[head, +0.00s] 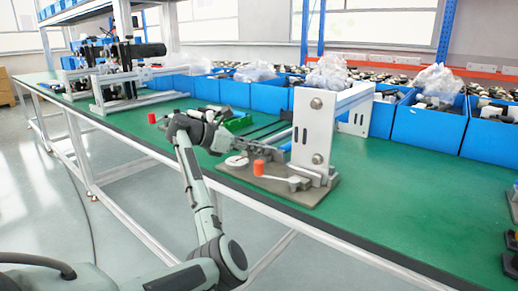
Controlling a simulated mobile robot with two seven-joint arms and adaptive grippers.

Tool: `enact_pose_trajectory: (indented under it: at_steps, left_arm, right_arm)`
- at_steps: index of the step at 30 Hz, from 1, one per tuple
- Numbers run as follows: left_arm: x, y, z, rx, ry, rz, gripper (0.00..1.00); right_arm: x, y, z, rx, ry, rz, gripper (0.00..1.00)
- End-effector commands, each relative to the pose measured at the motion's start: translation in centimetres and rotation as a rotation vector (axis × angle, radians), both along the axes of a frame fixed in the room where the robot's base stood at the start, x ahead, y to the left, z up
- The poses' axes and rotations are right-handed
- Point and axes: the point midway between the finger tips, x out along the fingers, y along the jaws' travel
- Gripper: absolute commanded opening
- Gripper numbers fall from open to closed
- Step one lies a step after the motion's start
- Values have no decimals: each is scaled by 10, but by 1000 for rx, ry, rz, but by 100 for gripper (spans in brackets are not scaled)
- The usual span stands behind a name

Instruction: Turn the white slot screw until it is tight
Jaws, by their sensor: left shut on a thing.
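My left arm rises from the lower middle of the head view and bends right over the bench. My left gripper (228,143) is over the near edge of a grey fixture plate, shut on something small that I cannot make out. A white round part (237,162), possibly the white slot screw, lies on the plate (290,196) just below the gripper. Its slot is too small to see, and I cannot tell whether the gripper touches it. An orange-red cylinder (258,167) stands just right of it, beside a light lever. My right gripper is not in view.
A grey upright frame (313,130) stands on the plate's right side. Blue bins (410,130) line the bench's back. A green part (238,122) lies behind the gripper, and another red cylinder (152,118) is to the left.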

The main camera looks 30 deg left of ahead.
Motion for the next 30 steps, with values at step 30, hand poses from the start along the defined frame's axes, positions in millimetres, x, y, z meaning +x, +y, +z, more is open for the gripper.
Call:
enact_pose_trajectory:
  at_steps: [30]
  left_arm:
    - [2, 4, 1, 1, -2, -144, 39]
  right_arm:
    - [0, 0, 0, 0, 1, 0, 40]
